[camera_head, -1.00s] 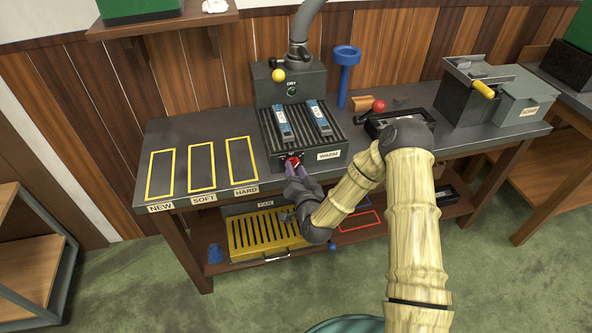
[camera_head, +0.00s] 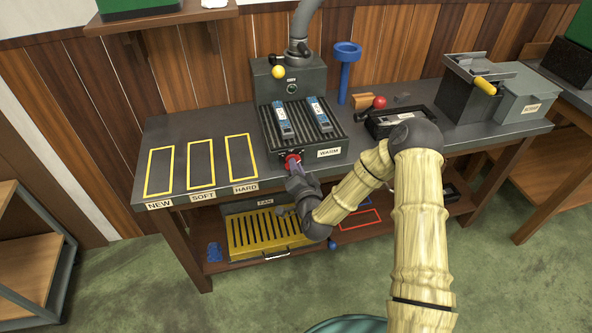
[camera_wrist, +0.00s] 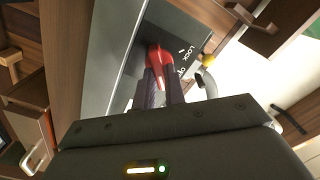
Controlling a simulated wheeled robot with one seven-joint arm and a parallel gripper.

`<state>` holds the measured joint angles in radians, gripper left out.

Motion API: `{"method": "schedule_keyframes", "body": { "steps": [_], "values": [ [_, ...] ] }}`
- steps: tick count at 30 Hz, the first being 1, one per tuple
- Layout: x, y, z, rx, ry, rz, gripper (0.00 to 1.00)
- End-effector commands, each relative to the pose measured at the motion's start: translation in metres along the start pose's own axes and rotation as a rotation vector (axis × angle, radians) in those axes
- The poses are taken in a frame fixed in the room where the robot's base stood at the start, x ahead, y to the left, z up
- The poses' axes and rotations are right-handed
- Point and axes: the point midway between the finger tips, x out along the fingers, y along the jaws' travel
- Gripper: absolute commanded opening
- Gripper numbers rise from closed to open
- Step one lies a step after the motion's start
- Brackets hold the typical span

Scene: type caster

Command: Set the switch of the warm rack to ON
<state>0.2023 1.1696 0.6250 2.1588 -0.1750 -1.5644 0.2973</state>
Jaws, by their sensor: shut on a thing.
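The warm rack (camera_head: 277,148) is a dark ribbed box on the bench, with a WARM label (camera_head: 329,152) on its front. Its red switch (camera_head: 292,157) sits at the left of that front face. My gripper (camera_head: 293,166) is at the switch, with its fingers shut on the red handle. In the wrist view the red handle (camera_wrist: 158,58) lies between the fingers of my gripper (camera_wrist: 163,84), which hide part of it. Lettering reading LOCK shows beside it; a second mark is partly hidden. I cannot tell the switch's exact setting.
Two blue-and-grey packs (camera_head: 283,122) lie on the rack's ribs. A grey hooded box (camera_head: 290,82) with a yellow knob stands behind. Empty yellow outlines (camera_head: 200,164) mark the bench at left. A yellow slotted fan unit (camera_head: 262,231) is below; a black tray (camera_head: 400,121) is right.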

Motion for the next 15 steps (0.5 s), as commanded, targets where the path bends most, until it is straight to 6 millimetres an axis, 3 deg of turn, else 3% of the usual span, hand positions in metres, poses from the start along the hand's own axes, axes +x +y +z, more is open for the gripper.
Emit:
{"method": "schedule_keyframes", "body": {
  "steps": [4,13,14,15],
  "values": [
    [-0.0003,0.0021,0.0007,0.091,0.0,0.002,0.0],
    [-0.0004,0.0011,0.0003,0.103,-0.001,0.002,0.0],
    [-0.0004,0.0012,0.0003,0.103,-0.001,0.002,0.16],
    [-0.0004,0.0012,0.0003,0.103,-0.001,0.002,0.24]
  ]
}}
